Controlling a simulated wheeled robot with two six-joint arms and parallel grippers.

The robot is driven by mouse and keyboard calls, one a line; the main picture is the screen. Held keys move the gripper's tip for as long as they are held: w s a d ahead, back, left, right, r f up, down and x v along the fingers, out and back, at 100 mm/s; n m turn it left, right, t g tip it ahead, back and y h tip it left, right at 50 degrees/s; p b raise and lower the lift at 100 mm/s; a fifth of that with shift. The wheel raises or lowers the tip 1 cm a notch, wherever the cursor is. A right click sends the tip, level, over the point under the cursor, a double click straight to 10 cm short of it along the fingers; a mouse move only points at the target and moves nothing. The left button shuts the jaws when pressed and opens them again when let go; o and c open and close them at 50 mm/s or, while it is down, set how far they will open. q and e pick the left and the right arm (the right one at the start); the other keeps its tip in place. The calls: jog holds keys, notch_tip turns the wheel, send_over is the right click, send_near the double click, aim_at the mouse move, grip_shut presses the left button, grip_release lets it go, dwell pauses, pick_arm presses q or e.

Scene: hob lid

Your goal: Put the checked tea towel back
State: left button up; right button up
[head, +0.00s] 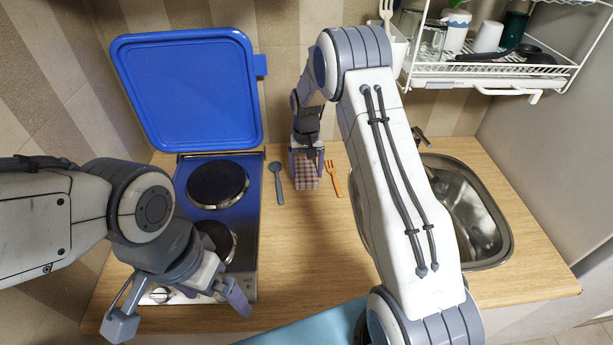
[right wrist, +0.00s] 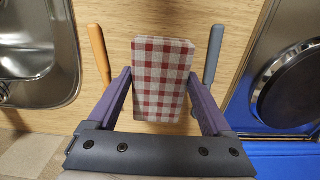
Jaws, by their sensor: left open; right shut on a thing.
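The red-and-white checked tea towel (head: 307,182) is a folded block at the back middle of the worktop, between a grey-blue spoon and an orange fork. My right gripper (head: 306,170) points down over it and is shut on it. In the right wrist view the towel (right wrist: 162,85) sits between the two purple fingers (right wrist: 160,82). I cannot tell whether the towel touches the worktop. My left gripper (head: 180,311) is open and empty at the lower left, over the front of the hob.
The blue hob lid (head: 187,90) stands raised behind the hob (head: 248,210). The spoon (head: 277,183) and fork (head: 333,178) lie close on either side of the towel. A sink (head: 480,215) is at the right, a dish rack (head: 480,72) above it. The worktop's front middle is clear.

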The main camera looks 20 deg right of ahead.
aim_at(306, 172)
notch_tip(306, 172, down, 4)
jog(key=shift+r+p, duration=0.25)
jog(key=shift+p, duration=0.45)
jog(key=shift+f, duration=0.15)
jog(key=shift+f, duration=0.1)
jog(key=shift+f, duration=0.15)
jog(key=o, duration=1.1)
jog(key=shift+r, duration=0.25)
notch_tip(306, 172, up, 11)
jog(key=b, duration=0.3)
jog(key=shift+b, duration=0.3)
jog(key=shift+s+r, duration=0.1)
jog(key=shift+r, duration=0.4)
